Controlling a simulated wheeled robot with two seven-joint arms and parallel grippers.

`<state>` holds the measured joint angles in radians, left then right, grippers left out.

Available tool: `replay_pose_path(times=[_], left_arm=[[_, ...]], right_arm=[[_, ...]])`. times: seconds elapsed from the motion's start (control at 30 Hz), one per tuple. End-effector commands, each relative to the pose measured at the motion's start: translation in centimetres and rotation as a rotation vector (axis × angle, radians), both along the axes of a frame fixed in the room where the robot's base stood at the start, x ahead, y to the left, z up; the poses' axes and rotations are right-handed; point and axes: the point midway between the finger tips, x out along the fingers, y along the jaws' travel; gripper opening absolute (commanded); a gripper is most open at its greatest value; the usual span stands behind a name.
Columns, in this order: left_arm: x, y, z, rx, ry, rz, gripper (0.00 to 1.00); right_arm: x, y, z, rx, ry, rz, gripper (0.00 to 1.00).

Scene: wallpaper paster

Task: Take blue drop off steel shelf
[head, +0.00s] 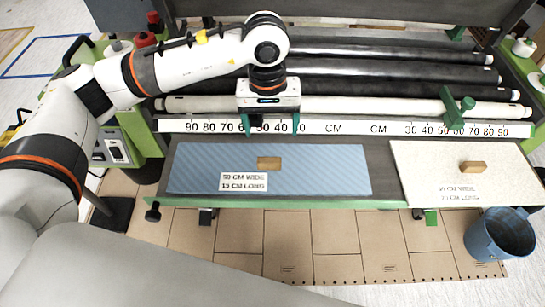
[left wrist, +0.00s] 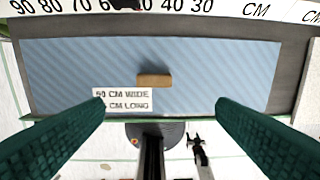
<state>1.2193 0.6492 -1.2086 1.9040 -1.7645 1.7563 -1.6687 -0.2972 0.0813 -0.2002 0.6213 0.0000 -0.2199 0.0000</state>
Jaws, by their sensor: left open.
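The blue drop (head: 315,168) is a striped blue sheet lying flat on the grey steel shelf (head: 385,198) of the machine. A small wooden block (head: 268,163) sits on it, above a white label (head: 244,182) reading 15 cm long. In the left wrist view the blue drop (left wrist: 200,75), its block (left wrist: 154,81) and label lie ahead of the fingers. My left gripper (head: 270,130) is open and empty, its green fingers apart. It hangs over the ruler strip behind the sheet, seemingly above it and not touching the block. My right gripper is not in view.
A cream sheet (head: 440,165) with its own wooden block (head: 473,168) lies to the right. A blue bucket (head: 498,236) stands at the lower right. Rollers (head: 400,75) run behind the ruler strip (head: 340,127). A green clamp (head: 456,108) stands at the right of the rollers.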

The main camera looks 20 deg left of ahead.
Motion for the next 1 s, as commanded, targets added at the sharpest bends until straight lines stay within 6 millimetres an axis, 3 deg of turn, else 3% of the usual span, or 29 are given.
replay_pose_path(times=[0.13, 0.4, 0.67, 1.0], left_arm=[[0.3, 1.1, -0.9, 0.051, -0.009, -0.008, 0.80], [0.2, 1.0, -5.4, 0.048, -0.008, -0.007, 0.80], [0.1, 0.8, -7.4, 0.045, -0.008, -0.009, 0.80], [0.0, 0.5, -11.6, 0.044, -0.010, -0.008, 0.80]], right_arm=[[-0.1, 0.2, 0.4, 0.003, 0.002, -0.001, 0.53], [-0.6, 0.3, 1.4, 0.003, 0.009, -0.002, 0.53], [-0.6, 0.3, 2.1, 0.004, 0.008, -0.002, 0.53], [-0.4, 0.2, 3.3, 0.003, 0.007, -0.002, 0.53]])
